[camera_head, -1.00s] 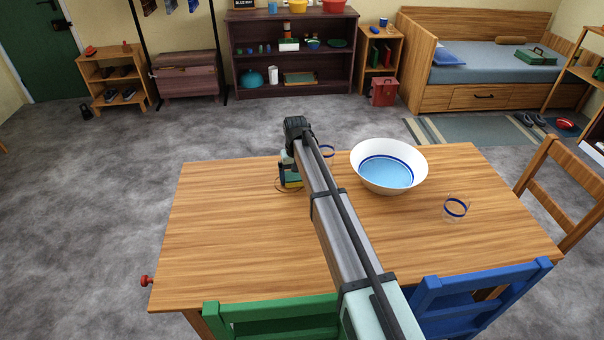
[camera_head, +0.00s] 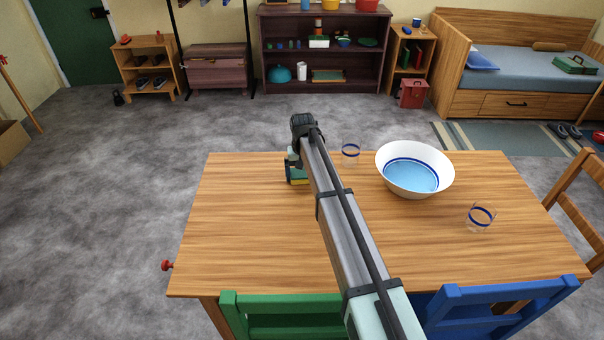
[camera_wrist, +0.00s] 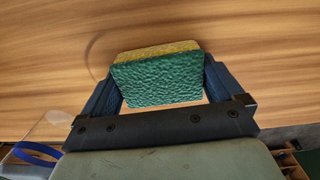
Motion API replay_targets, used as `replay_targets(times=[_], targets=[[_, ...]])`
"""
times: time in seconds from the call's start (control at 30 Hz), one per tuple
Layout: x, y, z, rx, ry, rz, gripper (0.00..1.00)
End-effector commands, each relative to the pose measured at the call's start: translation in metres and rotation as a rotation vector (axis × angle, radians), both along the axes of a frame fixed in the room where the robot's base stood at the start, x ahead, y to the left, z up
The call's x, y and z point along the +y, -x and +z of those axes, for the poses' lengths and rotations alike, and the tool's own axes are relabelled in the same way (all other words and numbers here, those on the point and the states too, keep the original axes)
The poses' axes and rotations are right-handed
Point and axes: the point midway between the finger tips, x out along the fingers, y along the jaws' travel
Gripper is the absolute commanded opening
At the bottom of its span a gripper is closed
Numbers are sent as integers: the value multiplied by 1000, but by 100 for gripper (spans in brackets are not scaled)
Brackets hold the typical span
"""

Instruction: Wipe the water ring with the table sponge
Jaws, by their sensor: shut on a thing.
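My gripper (camera_wrist: 163,78) is shut on the sponge (camera_wrist: 160,82), which has a green textured face and a yellow layer. The sponge spans the gap between both fingers. In the head view the sponge (camera_head: 299,181) is low at the table's back-left part, under the end of my arm. I cannot tell whether it touches the wood. A faint dark arc of the water ring (camera_wrist: 93,47) shows on the table left of the sponge in the wrist view. The rest of the ring is hidden or too faint. The table (camera_head: 250,230) is striped wood.
A blue-banded glass (camera_head: 350,154) stands right of my gripper, near the back edge. A white bowl (camera_head: 436,165) and another glass (camera_head: 480,218) are farther right. Green (camera_head: 280,303) and blue (camera_head: 500,296) chairs stand at the front. The table's left side is clear.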

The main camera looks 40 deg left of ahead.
Motion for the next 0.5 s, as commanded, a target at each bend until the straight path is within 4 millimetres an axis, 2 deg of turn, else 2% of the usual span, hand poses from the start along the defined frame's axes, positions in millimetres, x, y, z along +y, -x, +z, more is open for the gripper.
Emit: replay_targets(times=[0.5], targets=[[-35, -34, 0, 0, 1, -1, 66]])
